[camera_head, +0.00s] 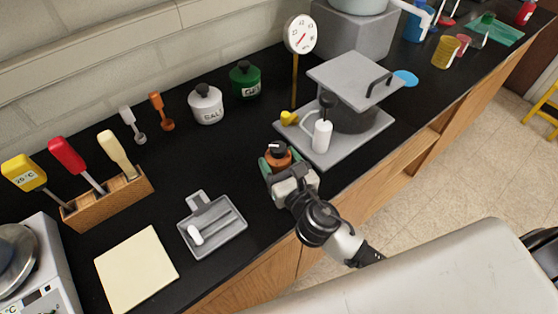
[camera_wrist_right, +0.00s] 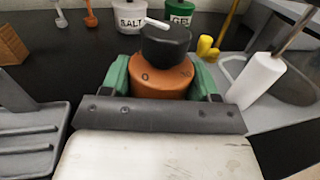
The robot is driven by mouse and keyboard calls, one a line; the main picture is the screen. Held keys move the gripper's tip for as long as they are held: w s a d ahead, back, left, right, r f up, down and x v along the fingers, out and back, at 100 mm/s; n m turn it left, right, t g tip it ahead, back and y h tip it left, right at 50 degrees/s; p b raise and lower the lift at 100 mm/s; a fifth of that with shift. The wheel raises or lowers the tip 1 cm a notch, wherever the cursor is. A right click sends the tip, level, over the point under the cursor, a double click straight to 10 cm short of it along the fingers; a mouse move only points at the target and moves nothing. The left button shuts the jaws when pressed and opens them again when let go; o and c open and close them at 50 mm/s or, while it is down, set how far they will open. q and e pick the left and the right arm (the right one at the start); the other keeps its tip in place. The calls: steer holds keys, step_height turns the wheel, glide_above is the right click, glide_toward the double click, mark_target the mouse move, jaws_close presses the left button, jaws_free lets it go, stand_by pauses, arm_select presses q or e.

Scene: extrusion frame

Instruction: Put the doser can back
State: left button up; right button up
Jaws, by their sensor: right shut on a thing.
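The doser can is the orange-brown can (camera_head: 277,160) with a black cap, near the counter's front edge, just left of the grey plate. My right gripper (camera_head: 281,169) is shut on it, with a green finger on each side. My left gripper is not in view.
White (camera_head: 207,106) and green (camera_head: 245,80) jars stand behind. Black counter between is clear.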

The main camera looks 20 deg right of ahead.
steer(key=shift+f, duration=0.1)
steer(key=o, duration=1)
steer(key=shift+s, duration=0.15)
steer(key=s+b, duration=0.1)
steer(key=s, duration=0.2)
steer(key=s+d+b, duration=0.1)
steer(key=s, duration=0.3)
steer(key=s+b, duration=0.1)
steer(key=s, duration=0.2)
steer(key=shift+s+d, duration=0.3)
steer(key=shift+s+d+b, duration=0.1)
steer(key=shift+s+b, duration=0.25)
steer(key=shift+s, duration=0.15)
